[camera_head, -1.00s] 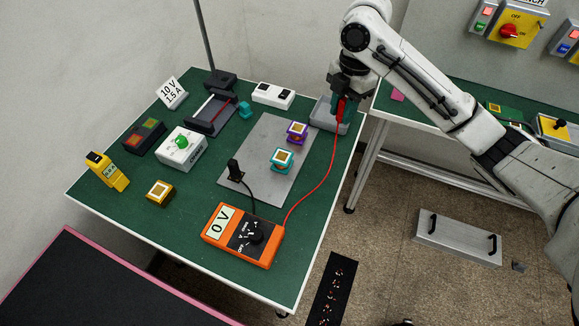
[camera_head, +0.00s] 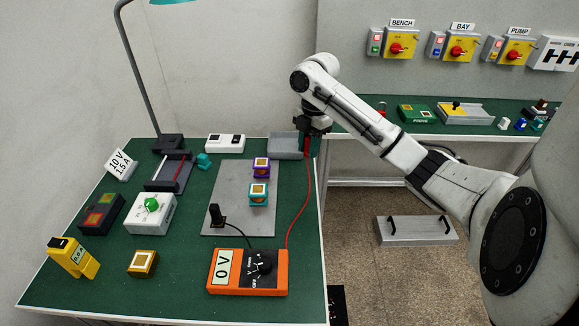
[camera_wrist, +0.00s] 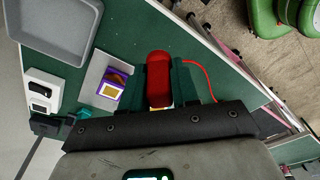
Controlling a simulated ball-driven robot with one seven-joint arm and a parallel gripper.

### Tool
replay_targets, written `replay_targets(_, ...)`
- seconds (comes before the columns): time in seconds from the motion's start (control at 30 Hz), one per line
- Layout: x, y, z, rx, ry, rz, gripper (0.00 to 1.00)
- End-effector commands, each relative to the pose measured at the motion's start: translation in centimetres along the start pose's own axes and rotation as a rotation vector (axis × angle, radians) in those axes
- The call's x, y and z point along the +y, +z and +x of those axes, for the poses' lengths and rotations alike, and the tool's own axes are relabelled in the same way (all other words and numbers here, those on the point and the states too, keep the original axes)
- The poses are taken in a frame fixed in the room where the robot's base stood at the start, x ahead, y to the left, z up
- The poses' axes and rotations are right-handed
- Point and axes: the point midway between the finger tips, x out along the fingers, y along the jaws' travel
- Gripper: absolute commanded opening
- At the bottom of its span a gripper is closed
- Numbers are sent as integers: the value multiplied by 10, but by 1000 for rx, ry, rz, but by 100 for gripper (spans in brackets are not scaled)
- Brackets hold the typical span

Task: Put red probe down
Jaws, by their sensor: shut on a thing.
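My gripper (camera_head: 309,144) is shut on the red probe (camera_wrist: 158,77), whose red body shows between the two dark fingers in the wrist view. In the head view the gripper holds it at the back right edge of the green table, just right of the grey tray (camera_head: 287,154). The probe's tip is hidden. A red lead (camera_head: 296,210) runs from the probe to the orange multimeter (camera_head: 220,284), which reads 0 V. A black probe (camera_head: 215,214) stands upright on the grey plate (camera_head: 228,190).
Purple (camera_head: 261,169) and teal (camera_head: 258,194) blocks sit on the plate. A white box with a green knob (camera_head: 151,210), a yellow meter (camera_head: 74,258) and a lamp (camera_head: 170,143) stand on the left. A second bench (camera_head: 470,140) lies behind right, with floor between.

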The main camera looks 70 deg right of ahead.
Motion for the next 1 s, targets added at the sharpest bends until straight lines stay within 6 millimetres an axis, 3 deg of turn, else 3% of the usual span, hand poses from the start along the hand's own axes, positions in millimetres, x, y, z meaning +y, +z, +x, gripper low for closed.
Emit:
replay_targets(0.33, 41, -12, 50, -3, 0, 1, 0)
replay_targets(0.73, 50, -11, 87, -3, -1, 2, 0)
replay_targets(1.0, 50, -10, 92, -2, 2, 1, 0)
